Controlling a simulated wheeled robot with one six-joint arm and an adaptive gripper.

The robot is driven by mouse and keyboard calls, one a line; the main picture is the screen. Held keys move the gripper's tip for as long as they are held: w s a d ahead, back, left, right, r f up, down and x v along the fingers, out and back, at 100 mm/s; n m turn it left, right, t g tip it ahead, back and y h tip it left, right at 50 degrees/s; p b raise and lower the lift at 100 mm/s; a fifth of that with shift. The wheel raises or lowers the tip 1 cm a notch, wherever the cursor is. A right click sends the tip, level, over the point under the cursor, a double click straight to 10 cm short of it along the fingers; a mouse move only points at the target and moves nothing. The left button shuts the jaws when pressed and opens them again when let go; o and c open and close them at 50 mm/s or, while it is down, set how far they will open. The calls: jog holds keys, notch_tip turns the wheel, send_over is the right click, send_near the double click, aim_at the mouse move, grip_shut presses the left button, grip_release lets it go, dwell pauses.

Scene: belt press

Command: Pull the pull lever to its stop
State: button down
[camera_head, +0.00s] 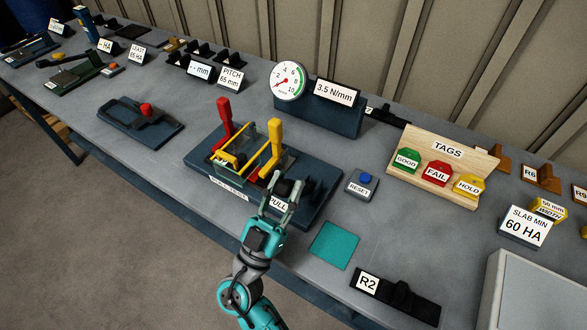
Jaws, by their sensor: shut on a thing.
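The pull lever's black knob (285,187) stands above the white PULL label (278,205) at the front right of the dark blue press base (325,189). My gripper (286,186) comes from the front, its fingers shut around the black knob. The fingers hide part of the knob and of whatever lies under it. Just behind the gripper stand a yellow handle (271,156) and a red handle (226,118), both upright on the press frame. A round gauge (288,81) stands behind the press.
A RESET box with a blue button (366,178) stands right of the press. A TAGS rack (437,169) is farther right. A teal square (335,245) and a black R2 holder (397,297) lie near the front edge. Bare grey table lies between them.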

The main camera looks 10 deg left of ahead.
jog(key=shift+s+a+f+t+h, duration=0.3)
jog(key=shift+s+f+t, duration=0.45)
jog(key=shift+f+t, duration=0.1)
